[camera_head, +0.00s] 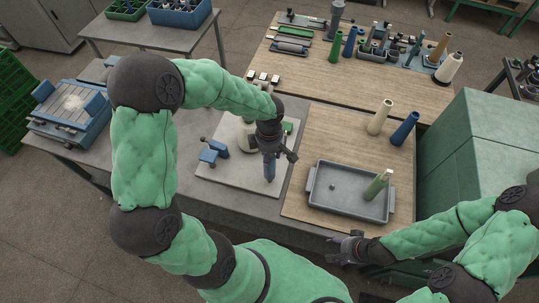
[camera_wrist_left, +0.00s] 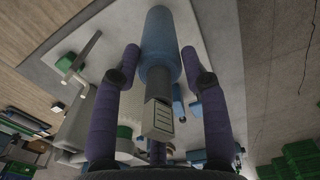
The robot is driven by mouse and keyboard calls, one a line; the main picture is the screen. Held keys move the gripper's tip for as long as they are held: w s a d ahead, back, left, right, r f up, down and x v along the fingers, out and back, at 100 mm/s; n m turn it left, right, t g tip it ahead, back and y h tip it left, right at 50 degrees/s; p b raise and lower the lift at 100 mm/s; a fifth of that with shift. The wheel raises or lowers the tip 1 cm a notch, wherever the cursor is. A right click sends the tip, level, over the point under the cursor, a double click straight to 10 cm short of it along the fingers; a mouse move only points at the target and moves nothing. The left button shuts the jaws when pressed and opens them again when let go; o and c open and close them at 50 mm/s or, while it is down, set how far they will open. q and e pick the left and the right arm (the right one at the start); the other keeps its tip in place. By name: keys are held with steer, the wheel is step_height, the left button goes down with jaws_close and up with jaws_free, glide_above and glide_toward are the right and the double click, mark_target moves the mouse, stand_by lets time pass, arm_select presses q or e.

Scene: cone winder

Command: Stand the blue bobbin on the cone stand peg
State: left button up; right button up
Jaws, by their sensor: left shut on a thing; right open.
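My left gripper (camera_head: 269,150) points down over the pale plate and is shut on the blue bobbin (camera_head: 269,172). In the left wrist view the blue bobbin (camera_wrist_left: 160,50) lies between the two fingertips, with a grey slotted block at its near end. A second blue cone-shaped bobbin (camera_head: 405,129) stands on the wooden board, beside a cream one (camera_head: 380,117). I cannot tell which part is the cone stand peg. My right gripper (camera_head: 347,247) is open and empty at the front edge.
A blue clamp-like fixture (camera_head: 213,152) sits on the pale plate (camera_head: 215,180), left of my left gripper. Behind, a wooden table (camera_head: 300,75) holds tools and several bobbins. A green cabinet (camera_head: 470,140) stands right. The wooden board (camera_head: 330,135) has free room behind the tray.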

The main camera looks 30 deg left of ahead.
arm_select(q)
steer(key=shift+f+b, duration=1.55)
steer(key=shift+b, duration=0.9)
stand_by(2.8)
stand_by(0.9)
stand_by(0.3)
steer(key=o, duration=1.7)
steer(key=shift+c, duration=0.2)
steer(key=shift+r, duration=0.1)
